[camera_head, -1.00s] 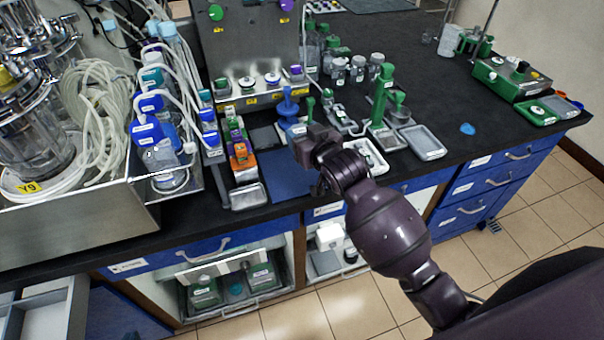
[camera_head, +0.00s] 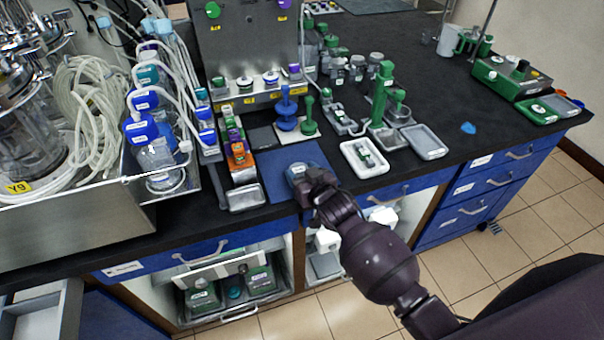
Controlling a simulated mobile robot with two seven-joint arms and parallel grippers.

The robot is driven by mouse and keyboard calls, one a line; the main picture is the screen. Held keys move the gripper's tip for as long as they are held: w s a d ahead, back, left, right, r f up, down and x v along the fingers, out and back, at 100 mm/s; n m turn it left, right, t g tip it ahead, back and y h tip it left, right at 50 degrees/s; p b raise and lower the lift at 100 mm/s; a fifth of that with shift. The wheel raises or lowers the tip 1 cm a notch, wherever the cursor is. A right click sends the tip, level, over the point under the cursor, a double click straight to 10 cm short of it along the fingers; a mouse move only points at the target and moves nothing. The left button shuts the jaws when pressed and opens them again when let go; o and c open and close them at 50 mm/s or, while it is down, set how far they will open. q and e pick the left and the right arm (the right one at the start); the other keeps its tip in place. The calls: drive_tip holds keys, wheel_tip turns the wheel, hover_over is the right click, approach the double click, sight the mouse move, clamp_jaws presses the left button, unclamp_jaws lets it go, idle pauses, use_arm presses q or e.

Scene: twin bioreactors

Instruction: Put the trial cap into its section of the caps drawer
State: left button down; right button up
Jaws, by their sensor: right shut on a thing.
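My right gripper (camera_head: 303,180) is over the front part of the dark blue mat, near the counter's front edge. The gripper partly hides the cap, and I cannot tell whether the cap touches the mat. An open drawer with pale dividers (camera_head: 42,312) shows at the bottom left, cut off by the picture edge. I cannot tell whether it is the caps drawer. My left gripper is out of view.
The blue mat (camera_head: 272,178) is otherwise bare. Blue and green stands (camera_head: 286,112) are behind it. A white tray (camera_head: 355,165) is to its right; a row of coloured blocks (camera_head: 238,150) and a grey tray (camera_head: 243,198) are to its left. Bioreactor glassware (camera_head: 35,140) crowds the left.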

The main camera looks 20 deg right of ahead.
drive_tip(key=shift+f, duration=0.1)
drive_tip(key=o, duration=0.9)
drive_tip(key=shift+s+r, duration=0.1)
drive_tip(key=shift+r, duration=0.1)
drive_tip(key=p+v, duration=0.1)
drive_tip(key=v, duration=1)
drive_tip(key=shift+s+d, duration=0.1)
drive_tip(key=shift+s, duration=0.3)
